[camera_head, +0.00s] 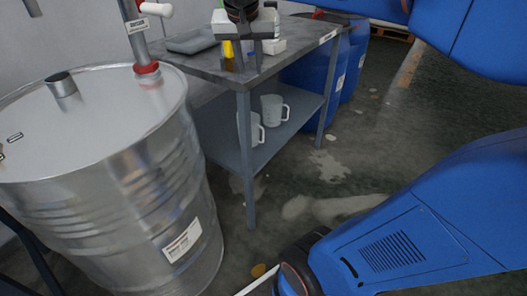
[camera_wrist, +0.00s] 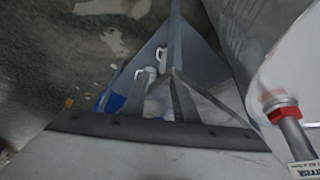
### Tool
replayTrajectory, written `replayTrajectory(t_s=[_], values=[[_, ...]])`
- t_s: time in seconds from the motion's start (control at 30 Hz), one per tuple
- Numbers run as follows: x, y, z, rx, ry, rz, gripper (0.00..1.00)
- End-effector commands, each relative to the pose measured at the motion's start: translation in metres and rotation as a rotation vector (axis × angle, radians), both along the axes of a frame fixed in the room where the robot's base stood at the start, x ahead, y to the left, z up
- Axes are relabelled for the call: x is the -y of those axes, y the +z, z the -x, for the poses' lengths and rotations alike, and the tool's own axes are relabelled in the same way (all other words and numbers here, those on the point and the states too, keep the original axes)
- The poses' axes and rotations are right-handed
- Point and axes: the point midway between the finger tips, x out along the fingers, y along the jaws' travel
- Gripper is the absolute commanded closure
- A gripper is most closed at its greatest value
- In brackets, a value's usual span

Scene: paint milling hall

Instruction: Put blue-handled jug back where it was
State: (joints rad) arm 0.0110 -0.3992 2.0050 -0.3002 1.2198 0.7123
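I cannot make out a blue-handled jug. Two whitish jugs with pale handles stand on the table's lower shelf: one jug (camera_head: 271,109) sits farther in, the other jug (camera_head: 254,130) is partly hidden behind the table leg. In the wrist view, which is roughly upside down, the jugs show as one jug (camera_wrist: 161,57) and another jug (camera_wrist: 148,75).
A metal drum (camera_head: 130,185) with a red-based pipe stands left of the table. Blue drums (camera_head: 352,70) stand behind the table. The stained floor (camera_head: 345,165) is open to its right.

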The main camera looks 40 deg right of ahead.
Motion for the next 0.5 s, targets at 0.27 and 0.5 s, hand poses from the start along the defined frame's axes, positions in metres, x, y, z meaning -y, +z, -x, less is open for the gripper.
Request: replayTrajectory(t_s=[0.27, 0.5], values=[[-0.039, -0.088, 0.090, -0.026, 0.349, -0.031, 0.73], [-0.065, -0.156, 0.146, -0.014, 0.586, -0.037, 0.73]])
